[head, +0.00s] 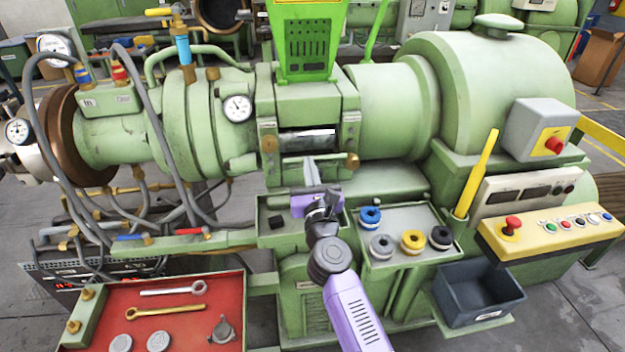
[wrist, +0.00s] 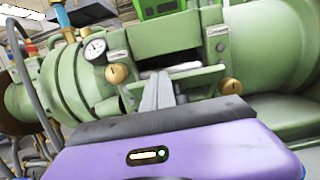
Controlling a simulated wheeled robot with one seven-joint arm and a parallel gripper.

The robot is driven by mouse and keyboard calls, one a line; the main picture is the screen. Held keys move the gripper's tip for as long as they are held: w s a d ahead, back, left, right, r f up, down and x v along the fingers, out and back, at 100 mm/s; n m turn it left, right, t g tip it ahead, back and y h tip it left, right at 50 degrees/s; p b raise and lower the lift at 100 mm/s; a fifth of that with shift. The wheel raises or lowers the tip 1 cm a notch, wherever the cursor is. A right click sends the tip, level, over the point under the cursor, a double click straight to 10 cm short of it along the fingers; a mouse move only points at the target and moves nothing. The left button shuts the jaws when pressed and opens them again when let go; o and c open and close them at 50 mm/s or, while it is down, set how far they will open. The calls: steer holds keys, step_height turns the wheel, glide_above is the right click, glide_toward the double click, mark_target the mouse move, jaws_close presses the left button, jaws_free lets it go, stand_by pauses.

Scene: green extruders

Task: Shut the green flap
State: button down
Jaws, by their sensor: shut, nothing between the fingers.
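The green flap (head: 328,165) is on the front of the green extruder, below a rectangular opening (head: 307,139) that shows dark and bright metal inside. The flap is lowered, tilted outward. In the wrist view its edge (wrist: 200,77) runs between two brass knobs. My gripper (head: 311,162) is in front of the flap, pointing at it, with its grey fingers shut and empty. In the wrist view the fingers (wrist: 159,78) overlap the flap's middle and hide part of it. I cannot tell whether they touch it.
A pressure gauge (head: 238,108) and hoses are to the left. A bright green hopper (head: 307,40) stands above the opening. A tray with coloured spools (head: 405,220) is right of my arm. A red tray (head: 190,315) with tools lies at lower left.

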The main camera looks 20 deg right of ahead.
steer(key=w+r+p, duration=0.1)
steer(key=w+r, duration=0.2)
steer(key=shift+d+r, duration=0.15)
steer(key=shift+d, duration=0.05)
stand_by(1.2)
